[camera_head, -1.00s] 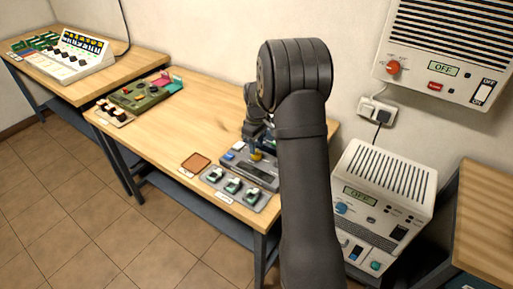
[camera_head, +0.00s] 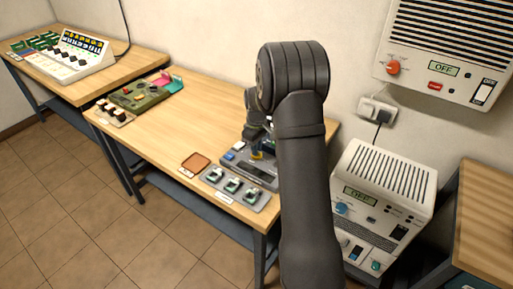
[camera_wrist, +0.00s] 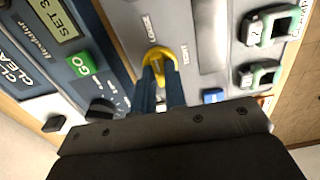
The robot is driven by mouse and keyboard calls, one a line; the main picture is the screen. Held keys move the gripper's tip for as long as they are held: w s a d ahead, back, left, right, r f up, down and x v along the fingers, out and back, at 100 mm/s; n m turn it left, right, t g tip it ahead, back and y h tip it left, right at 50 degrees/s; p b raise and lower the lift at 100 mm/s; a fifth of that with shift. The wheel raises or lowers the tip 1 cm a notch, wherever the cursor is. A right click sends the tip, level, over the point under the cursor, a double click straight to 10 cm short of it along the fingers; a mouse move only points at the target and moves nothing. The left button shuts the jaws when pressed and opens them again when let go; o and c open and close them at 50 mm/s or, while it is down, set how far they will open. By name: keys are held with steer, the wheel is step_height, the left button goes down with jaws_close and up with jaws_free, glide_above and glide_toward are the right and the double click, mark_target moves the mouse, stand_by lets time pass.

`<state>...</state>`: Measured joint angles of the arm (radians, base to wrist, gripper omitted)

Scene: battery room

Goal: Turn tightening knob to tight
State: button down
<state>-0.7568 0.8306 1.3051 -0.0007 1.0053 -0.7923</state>
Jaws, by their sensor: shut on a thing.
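In the head view the knob (camera_head: 257,156) is a small yellow spot on the device (camera_head: 262,174) at the right of the middle bench. My arm hides part of the device there.
In the wrist view, a green GO button (camera_wrist: 78,65) and a black dial (camera_wrist: 101,108) lie left of the knob. A reddish-brown pad (camera_head: 195,162) lies beside the device. The bench's middle is clear.

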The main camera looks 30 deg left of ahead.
steer(key=m, duration=0.8)
steer(key=shift+m, duration=0.3)
steer(key=m, duration=0.4)
steer(key=shift+m, duration=2)
steer(key=c, duration=1.5)
jaws_free()
steer(key=shift+o, duration=0.2)
steer(key=shift+r, duration=0.15)
